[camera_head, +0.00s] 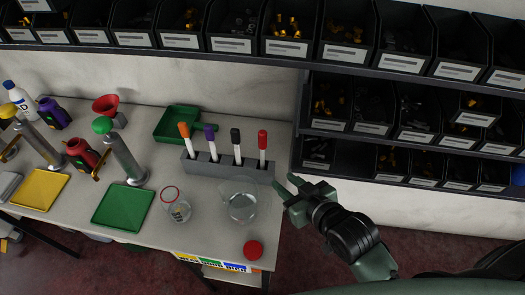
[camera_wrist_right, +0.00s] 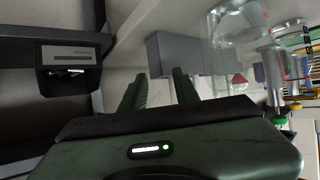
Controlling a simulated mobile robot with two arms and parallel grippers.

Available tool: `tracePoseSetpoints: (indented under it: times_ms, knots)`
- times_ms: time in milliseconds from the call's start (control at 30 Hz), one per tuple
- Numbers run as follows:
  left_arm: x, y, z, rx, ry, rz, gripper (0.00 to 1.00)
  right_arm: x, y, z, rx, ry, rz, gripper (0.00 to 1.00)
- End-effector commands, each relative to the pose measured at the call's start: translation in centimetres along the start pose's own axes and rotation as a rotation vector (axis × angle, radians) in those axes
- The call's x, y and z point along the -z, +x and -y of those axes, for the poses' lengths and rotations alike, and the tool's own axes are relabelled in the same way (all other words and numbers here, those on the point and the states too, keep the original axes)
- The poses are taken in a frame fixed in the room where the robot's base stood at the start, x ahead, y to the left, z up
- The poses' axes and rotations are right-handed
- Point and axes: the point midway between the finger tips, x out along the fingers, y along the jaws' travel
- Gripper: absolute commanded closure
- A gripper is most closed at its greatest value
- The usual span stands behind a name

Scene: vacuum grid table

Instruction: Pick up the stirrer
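I cannot make out a stirrer for certain in either view. A clear glass beaker (camera_head: 242,204) stands near the right end of the table, and nothing stirrer-like can be told inside it. My right gripper (camera_head: 284,186) is just right of the beaker, by the table's right edge. In the right wrist view its two fingers (camera_wrist_right: 158,86) are apart with nothing between them. The beaker shows there at upper right (camera_wrist_right: 235,22). My left gripper is in neither view.
A grey holder (camera_head: 213,168) with several upright markers stands behind the beaker. A red-rimmed jar (camera_head: 178,208) is left of it, and a red lid (camera_head: 253,250) lies in front. Bin shelves (camera_head: 400,75) rise behind and right. Green tray (camera_head: 122,209) and yellow tray (camera_head: 40,189) lie left.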

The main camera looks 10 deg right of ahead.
Motion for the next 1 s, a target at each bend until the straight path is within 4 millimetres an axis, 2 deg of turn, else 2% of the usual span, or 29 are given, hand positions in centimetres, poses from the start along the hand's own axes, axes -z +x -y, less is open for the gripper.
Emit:
tracePoseSetpoints:
  times_ms: [200,300,467,733,900,1000]
  knots:
    - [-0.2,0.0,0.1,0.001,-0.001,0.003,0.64,5.8,0.8,0.5,0.052,-0.013,-0.297,0.69]
    - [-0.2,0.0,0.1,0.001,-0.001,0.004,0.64,7.8,0.5,0.7,0.071,-0.012,-0.405,0.69]
    - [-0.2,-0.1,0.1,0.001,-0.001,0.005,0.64,9.4,0.4,0.7,0.084,-0.009,-0.484,0.69]
    - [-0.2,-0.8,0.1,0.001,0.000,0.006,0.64,11.2,2.7,1.1,0.084,-0.009,-0.492,0.69]
    - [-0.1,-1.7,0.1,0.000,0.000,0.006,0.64,13.2,4.5,1.6,0.085,-0.008,-0.492,0.69]
    - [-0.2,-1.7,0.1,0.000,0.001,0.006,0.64,13.5,5.7,1.6,0.084,-0.009,-0.489,0.69]
